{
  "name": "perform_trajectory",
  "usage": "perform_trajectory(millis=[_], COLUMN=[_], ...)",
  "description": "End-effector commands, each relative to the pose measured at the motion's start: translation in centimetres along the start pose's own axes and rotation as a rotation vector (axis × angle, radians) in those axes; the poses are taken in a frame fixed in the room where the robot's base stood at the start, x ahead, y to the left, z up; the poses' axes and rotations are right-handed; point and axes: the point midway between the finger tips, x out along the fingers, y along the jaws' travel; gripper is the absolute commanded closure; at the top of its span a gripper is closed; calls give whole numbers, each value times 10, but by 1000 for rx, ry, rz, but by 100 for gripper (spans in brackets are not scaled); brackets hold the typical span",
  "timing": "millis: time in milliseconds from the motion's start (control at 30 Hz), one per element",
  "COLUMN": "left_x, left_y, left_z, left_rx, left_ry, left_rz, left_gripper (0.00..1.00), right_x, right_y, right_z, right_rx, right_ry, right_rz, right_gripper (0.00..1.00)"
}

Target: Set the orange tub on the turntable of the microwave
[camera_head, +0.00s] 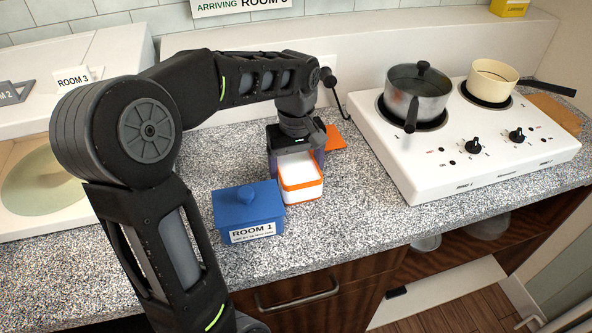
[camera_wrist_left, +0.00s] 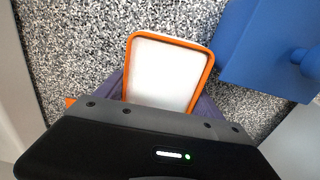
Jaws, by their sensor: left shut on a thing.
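The orange tub (camera_head: 302,194), white-sided with an orange band and a pale top, is on or just above the speckled counter in the middle of the head view; I cannot tell whether it touches. It also shows from above in the left wrist view (camera_wrist_left: 165,72). My left gripper (camera_head: 298,160) reaches down from behind and is shut on the tub, with a finger on each side. The microwave (camera_head: 100,55) is at the left, partly hidden behind my left arm. Its pale greenish round turntable (camera_head: 45,185) shows inside and looks empty. My right gripper is out of view.
A blue lidded box (camera_head: 249,213) labelled ROOM 1 stands just left of the tub. A flat orange piece (camera_head: 335,138) lies behind it. A white stove (camera_head: 480,135) with a lidded pot (camera_head: 418,95) and a cream pan (camera_head: 492,80) is at right.

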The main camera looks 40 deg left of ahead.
Motion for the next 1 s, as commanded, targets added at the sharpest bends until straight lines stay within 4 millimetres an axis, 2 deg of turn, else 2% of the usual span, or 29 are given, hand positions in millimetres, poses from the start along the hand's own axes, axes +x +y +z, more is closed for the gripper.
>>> perform_trajectory(millis=[33,67,100,333,700,867,1000], left_x=[3,3,2,2,-4,-23,-52], left_y=[0,0,0,0,0,1,1], left_z=[0,0,0,0,0,-1,-1], left_rx=[0,0,0,0,0,0,-1], left_ry=[0,0,0,-1,0,2,3], left_rz=[0,0,0,0,0,2,3], left_gripper=[95,22,19,1,1,1,1], right_x=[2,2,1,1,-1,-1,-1], right_y=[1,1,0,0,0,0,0], right_z=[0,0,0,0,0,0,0], right_rx=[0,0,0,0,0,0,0], right_ry=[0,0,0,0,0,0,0], right_rz=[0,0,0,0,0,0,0], right_gripper=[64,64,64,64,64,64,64])
